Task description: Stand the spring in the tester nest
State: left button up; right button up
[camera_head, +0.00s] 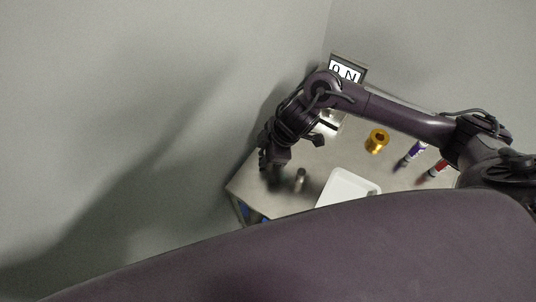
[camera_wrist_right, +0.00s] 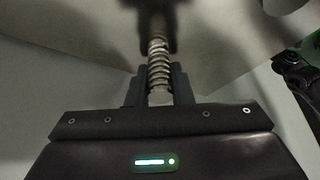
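The coil spring (camera_wrist_right: 158,65) shows in the right wrist view between the two dark fingers of my right gripper (camera_wrist_right: 159,80), which is shut on it. Its far end runs toward a dark blurred shape, and I cannot tell whether they touch. In the head view my right gripper (camera_head: 272,164) is low over the table's left end; the spring cannot be made out there. The tester, with its "0 N" display (camera_head: 345,71), stands at the back, partly behind my right arm. Its nest cannot be made out. My left gripper is not in view.
A small grey cylinder (camera_head: 300,179) stands on the metal table (camera_head: 251,187) right of the gripper. A white tray (camera_head: 347,187) is at the front. A gold flanged part (camera_head: 376,140), a purple marker-like tube (camera_head: 413,153) and a red one (camera_head: 435,171) are farther right.

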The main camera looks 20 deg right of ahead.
jog(key=shift+c, duration=1.1)
grip_shut()
jog(key=shift+r, duration=0.15)
